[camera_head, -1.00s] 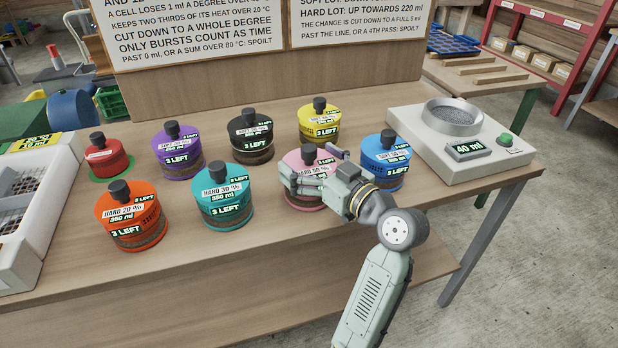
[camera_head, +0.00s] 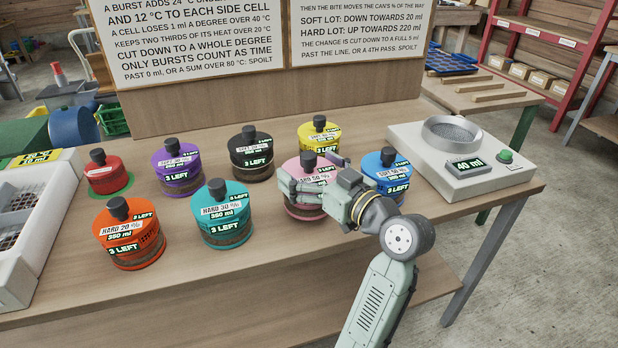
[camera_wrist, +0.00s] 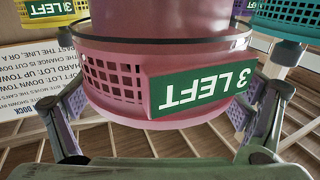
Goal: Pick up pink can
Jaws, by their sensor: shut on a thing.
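The pink can (camera_head: 297,165) has a dark knob on its lid and stands upright in the front row, between the teal and blue cans. My gripper (camera_head: 309,182) is around it from the front right, with its fingers on both sides, hiding part of its middle. In the wrist view the pink can (camera_wrist: 115,92) fills the middle, with a perforated band and an inverted green "3 LEFT" label. The finger pads press on its sides. It appears held slightly above the table.
The blue can (camera_head: 390,168) is close beside my gripper. The teal can (camera_head: 238,211), black can (camera_head: 240,160) and yellow can (camera_head: 327,132) are around it. A scale-like device (camera_head: 480,183) reading 40 ml stands right. The table front (camera_head: 270,275) is clear.

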